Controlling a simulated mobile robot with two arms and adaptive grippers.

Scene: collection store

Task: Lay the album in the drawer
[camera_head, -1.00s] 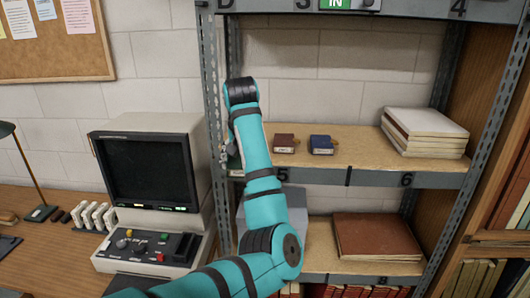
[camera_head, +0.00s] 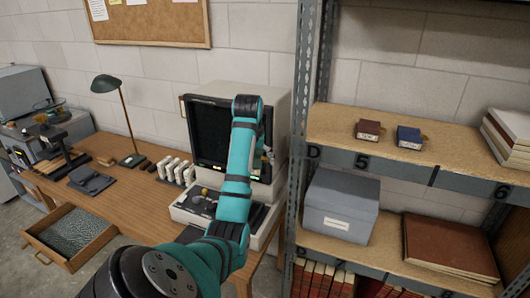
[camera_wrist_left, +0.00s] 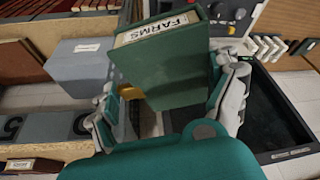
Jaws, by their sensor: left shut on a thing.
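My left gripper (camera_wrist_left: 168,98) is shut on a green album (camera_wrist_left: 165,62) with a white label reading FARMS, seen in the left wrist view. The album is held between the two fingers, clear of the shelf and desk. In the head view my left arm stands in front of the microfilm reader, and it hides the album and most of the gripper. The drawer (camera_head: 75,230) is pulled out of the desk at the lower left, with a dark speckled bottom and nothing seen lying in it. My right gripper is in neither view.
The desk (camera_head: 140,210) carries the reader (camera_head: 215,130), a lamp (camera_head: 122,105) and several white boxes. A metal shelf at right holds a grey box (camera_head: 340,205), a brown album (camera_head: 445,245) and two small boxes. Floor is open left of the drawer.

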